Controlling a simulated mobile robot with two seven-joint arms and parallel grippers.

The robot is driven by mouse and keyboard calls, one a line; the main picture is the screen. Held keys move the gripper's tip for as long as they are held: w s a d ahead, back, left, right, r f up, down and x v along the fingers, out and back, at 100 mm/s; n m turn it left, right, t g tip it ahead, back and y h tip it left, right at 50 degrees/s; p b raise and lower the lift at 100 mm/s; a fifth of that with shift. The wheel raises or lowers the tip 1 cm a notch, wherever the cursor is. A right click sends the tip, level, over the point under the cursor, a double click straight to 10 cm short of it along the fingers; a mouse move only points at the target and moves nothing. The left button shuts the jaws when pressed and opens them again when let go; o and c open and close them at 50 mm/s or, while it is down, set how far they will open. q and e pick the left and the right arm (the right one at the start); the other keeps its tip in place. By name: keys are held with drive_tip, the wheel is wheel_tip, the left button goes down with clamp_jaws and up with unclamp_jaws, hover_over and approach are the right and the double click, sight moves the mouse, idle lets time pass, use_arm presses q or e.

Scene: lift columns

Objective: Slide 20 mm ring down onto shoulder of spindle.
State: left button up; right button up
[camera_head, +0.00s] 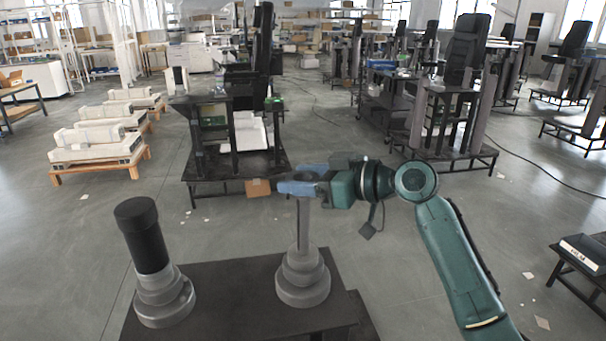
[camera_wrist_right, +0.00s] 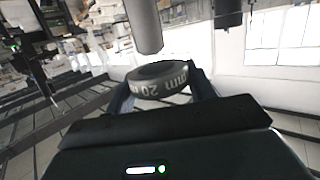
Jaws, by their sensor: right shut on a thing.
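The spindle (camera_head: 303,222) is a thin grey shaft rising from a wider stepped base (camera_head: 303,275) on a dark table. Its rounded end also shows in the right wrist view (camera_wrist_right: 146,25), which looks upside down. My right gripper (camera_head: 300,186) has blue fingers and is over the top of the shaft. It is shut on a dark grey ring (camera_wrist_right: 160,80) with "20 mm" lettering. In the wrist view a small gap shows between ring and shaft end, with the ring slightly to the right. The gripper hides the ring in the head view. My left gripper is not in view.
A black cylinder (camera_head: 143,235) stands on a grey stepped base (camera_head: 164,297) at the left of the dark table (camera_head: 235,315). Bare tabletop lies between the two bases. Dark workstations (camera_head: 235,165) and wooden pallets (camera_head: 100,160) stand farther back on the floor.

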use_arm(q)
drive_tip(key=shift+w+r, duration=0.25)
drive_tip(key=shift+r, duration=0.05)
use_arm(e)
drive_tip(key=shift+f, duration=0.15)
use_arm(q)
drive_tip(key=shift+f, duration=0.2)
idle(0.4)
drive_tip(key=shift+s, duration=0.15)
use_arm(e)
drive_tip(key=shift+s, duration=0.1)
